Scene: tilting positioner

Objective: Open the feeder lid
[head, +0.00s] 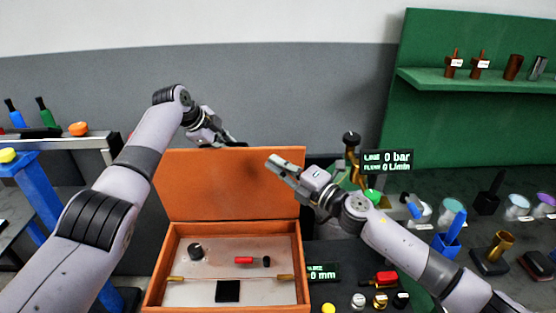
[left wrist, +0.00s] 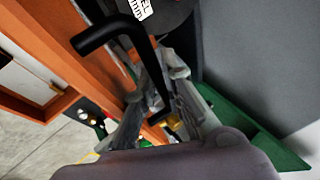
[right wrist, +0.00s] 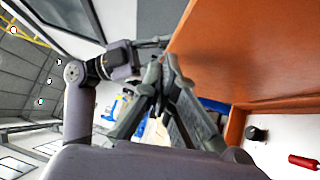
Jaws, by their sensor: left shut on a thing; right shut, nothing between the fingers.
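The orange lid (head: 230,183) stands raised, close to upright, at the back of the open orange box (head: 153,290). It also fills the upper right of the right wrist view (right wrist: 245,50). My left gripper (head: 232,143) is at the lid's top edge, partly hidden behind it. In the left wrist view its fingers (left wrist: 165,110) are shut on a black bent bar (left wrist: 100,35); I cannot tell whether the bar is attached to the lid. My right gripper (head: 278,165) is shut and empty, in front of the lid's right part. Its fingers (right wrist: 160,75) show beside the lid.
Inside the box are a black knob (head: 195,251), a red-handled part (head: 244,260) and a black square (head: 228,291). Right of it stand a display (head: 388,161), a blue holder (head: 446,245) and several small parts. A green shelf (head: 480,80) is behind.

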